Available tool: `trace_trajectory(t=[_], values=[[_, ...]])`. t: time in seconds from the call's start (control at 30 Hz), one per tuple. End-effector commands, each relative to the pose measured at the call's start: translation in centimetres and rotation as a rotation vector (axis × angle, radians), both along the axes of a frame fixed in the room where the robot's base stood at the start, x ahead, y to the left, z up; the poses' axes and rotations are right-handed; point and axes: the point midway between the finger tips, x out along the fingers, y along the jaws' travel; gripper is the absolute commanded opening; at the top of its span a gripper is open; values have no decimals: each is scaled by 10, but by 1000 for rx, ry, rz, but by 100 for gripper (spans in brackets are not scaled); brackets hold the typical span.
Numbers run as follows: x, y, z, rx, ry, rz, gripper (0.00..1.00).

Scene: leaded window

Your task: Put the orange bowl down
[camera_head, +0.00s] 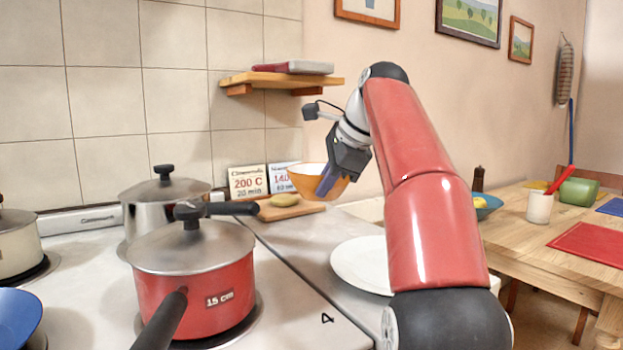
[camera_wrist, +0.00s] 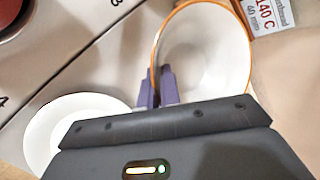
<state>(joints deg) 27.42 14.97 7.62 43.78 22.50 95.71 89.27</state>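The orange bowl (camera_head: 305,182), orange outside and white inside, is in the air above the counter in the head view. My gripper (camera_head: 325,186) is at its right side and is shut on its rim. In the wrist view the purple fingers of my gripper (camera_wrist: 159,86) pinch the orange rim, one finger inside the bowl (camera_wrist: 210,55) and one outside. The bowl looks empty and roughly upright. Its underside is hidden in the wrist view.
A white plate (camera_head: 352,262) lies on the counter, also in the wrist view (camera_wrist: 55,125). A red pot (camera_head: 195,285) and steel pot (camera_head: 160,196) are on the stove at left. A wooden shelf (camera_head: 270,80) is above.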

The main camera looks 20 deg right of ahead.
Motion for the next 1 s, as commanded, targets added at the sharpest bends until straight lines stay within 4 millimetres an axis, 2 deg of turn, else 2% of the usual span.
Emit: trace_trajectory(t=[0.5, 0.7, 1.0], values=[[-1, 0, -54, -1, -1, 0, 0], [-1, 0, -63, -2, -2, 0, 0], [-1, 0, -64, -1, -3, 1, 0]])
